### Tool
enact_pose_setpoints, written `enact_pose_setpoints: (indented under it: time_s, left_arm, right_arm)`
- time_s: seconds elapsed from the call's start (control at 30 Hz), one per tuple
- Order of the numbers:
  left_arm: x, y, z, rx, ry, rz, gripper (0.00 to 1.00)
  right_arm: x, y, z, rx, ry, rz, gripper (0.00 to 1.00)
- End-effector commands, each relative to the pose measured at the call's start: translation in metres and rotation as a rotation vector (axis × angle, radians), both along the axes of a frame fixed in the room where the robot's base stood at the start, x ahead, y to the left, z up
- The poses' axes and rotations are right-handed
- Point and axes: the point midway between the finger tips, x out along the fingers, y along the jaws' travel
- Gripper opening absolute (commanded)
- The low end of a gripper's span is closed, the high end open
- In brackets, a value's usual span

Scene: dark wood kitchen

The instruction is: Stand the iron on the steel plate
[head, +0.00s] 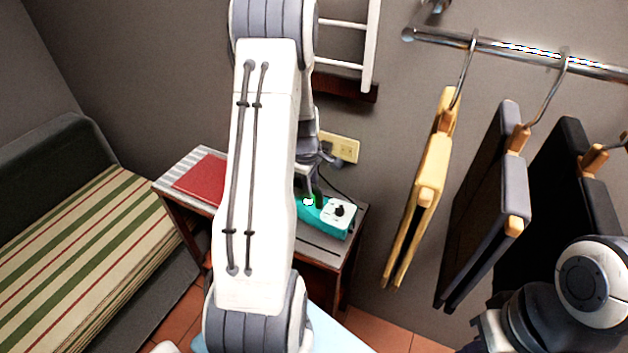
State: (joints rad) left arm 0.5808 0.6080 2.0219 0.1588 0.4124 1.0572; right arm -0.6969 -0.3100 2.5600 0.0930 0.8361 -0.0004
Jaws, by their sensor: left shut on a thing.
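A teal and white appliance that looks like the iron (338,214) is at the right part of a small wooden side table, by the wall. Its white face with a black knob points up and right. My left gripper (312,193) is shut on its left part; my arm hides much of the gripper and the iron's far side. I cannot tell whether the iron rests on the table or hangs just above it. I cannot clearly make out the steel plate; a grey ribbed strip (188,163) shows at the table's left end. My right arm is at the lower right, its fingertips out of sight.
A red flat thing (202,179) lies on the table's left part. A wall socket (339,147) is behind the iron. A striped bench (70,255) is at left.

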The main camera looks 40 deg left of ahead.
Motion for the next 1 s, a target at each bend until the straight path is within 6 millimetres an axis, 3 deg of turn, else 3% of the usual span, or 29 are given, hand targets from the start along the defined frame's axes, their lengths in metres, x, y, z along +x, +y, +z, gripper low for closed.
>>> enact_pose_setpoints:
  time_s: [0.17, 0.53, 0.57, 0.63, 1.0]
  left_arm:
    - [0.001, 0.0, -0.014, 0.002, -0.004, 0.001, 0.0]
    - [0.001, 0.0, -0.018, 0.003, -0.004, 0.001, 0.0]
    - [0.0, 0.0, -0.019, 0.0, -0.001, 0.001, 0.35]
    - [0.0, 0.0, -0.019, 0.0, -0.001, 0.0, 0.61]
    - [0.001, 0.0, -0.014, 0.001, -0.002, 0.001, 0.61]
  right_arm:
    - [0.0, 0.0, 0.004, 0.0, 0.0, 0.0, 0.0]
    - [0.0, 0.0, 0.001, 0.0, 0.0, 0.0, 0.0]
    - [0.0, 0.0, 0.001, 0.0, 0.0, 0.0, 0.0]
    - [0.0, 0.0, 0.002, 0.0, 0.0, 0.0, 0.0]
    - [0.0, 0.0, 0.004, 0.0, 0.0, 0.0, 0.0]
